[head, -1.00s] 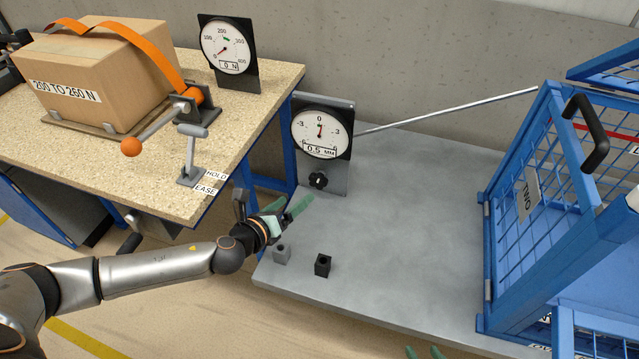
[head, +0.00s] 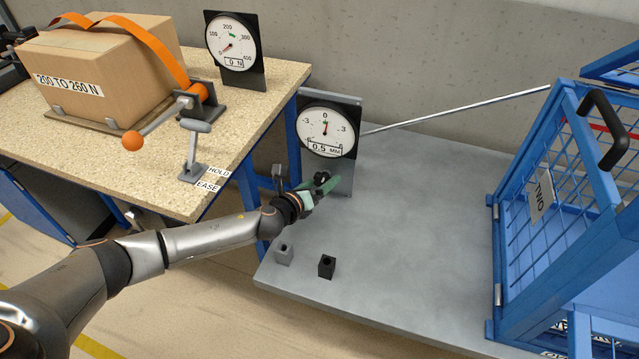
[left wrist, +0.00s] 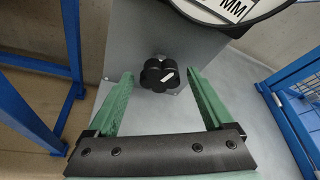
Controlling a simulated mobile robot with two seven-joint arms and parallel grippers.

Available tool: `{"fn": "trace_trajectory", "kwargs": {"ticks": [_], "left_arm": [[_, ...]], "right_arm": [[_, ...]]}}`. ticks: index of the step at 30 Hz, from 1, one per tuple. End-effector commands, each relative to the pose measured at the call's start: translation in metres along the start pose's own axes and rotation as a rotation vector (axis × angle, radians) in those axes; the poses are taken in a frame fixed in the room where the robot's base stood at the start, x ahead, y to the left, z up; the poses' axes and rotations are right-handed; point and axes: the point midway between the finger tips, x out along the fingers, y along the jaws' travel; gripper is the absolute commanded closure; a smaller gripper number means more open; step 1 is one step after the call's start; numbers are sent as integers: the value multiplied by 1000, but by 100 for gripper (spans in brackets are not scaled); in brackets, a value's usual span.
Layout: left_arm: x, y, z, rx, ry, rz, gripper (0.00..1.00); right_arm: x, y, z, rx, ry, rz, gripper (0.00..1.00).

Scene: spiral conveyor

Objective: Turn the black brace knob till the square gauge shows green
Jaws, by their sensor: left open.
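The black brace knob (head: 321,178) sits on a grey plate below a round white dial, the square gauge (head: 327,130). The gauge reads 0.5 MM, and its red needle points close to 0. My left gripper (head: 326,187) is open at the knob and partly hides it. In the left wrist view the lobed knob (left wrist: 153,76), with a white mark, appears between the tips of the two green fingers (left wrist: 160,74). Neither finger visibly touches it, and I cannot tell how deep it is between them. My right gripper is out of view.
A grey socket block (head: 284,254) and a black one (head: 327,266) stand on the grey platform (head: 420,240). The wooden bench (head: 130,180) is at left. The platform's middle is clear.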

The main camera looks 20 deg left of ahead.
Motion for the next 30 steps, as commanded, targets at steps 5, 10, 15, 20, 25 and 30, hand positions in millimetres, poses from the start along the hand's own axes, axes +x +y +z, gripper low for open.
{"fn": "trace_trajectory", "kwargs": {"ticks": [5, 10, 15, 20, 25, 30], "left_arm": [[0, 0, 0, 0, 0, 0, 27], [0, 0, 0, 0, 0, 0, 46], [0, 0, 0, 0, 0, 0, 65], [0, 0, 0, 0, 0, 0, 83], [0, 0, 0, 0, 0, 1, 100], [-2, -2, 3, 30, 0, 14, 100]], "right_arm": [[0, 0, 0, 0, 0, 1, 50], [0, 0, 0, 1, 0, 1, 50], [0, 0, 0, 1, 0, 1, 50], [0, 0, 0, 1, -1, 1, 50], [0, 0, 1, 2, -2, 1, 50], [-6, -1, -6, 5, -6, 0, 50]]}}
